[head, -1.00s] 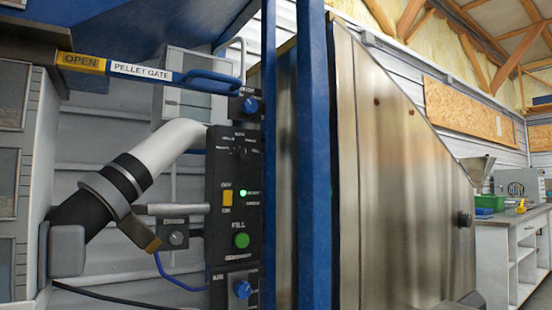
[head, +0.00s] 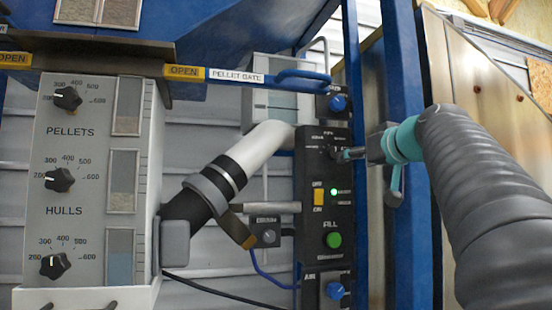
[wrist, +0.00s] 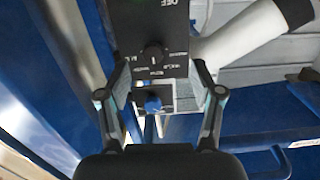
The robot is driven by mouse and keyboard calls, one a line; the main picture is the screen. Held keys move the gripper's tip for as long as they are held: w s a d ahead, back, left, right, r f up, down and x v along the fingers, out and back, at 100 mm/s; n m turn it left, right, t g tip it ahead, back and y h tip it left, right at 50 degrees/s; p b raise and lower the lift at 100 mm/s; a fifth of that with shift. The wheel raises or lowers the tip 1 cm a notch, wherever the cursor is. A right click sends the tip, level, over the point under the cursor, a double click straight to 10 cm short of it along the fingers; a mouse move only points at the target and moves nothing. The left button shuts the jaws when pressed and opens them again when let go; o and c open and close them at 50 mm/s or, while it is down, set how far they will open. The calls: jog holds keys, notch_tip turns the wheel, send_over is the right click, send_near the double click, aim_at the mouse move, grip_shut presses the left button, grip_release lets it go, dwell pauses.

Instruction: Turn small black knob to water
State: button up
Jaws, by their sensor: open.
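The small black knob (wrist: 152,55) sits on the black control panel (head: 312,240), in its upper part, among small labels. In the wrist view the panel appears upside down, and the labels around the knob are too small to read surely. I see no clear contact.
A blue post (head: 402,200) stands just right of the panel, beside my arm. A blue knob (head: 338,103) is above it, with a yellow switch (head: 319,194) and green button (head: 333,240) below. A white and black pipe (head: 228,172) lies left. Large numbered dials (head: 60,180) are further left.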

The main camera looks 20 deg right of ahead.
aim_at(336, 153)
jog(key=shift+t, duration=0.4)
jog(key=w+r+p, duration=0.1)
jog(key=w, duration=0.3)
jog(key=w+r+p, duration=0.1)
jog(key=w, duration=0.4)
jog(key=w+d+r+p, duration=0.1)
jog(key=w+p, duration=0.1)
jog(key=w, duration=0.2)
jog(key=shift+w+d, duration=0.1)
jog(key=shift+w, duration=0.2)
jog(key=c, duration=1.1)
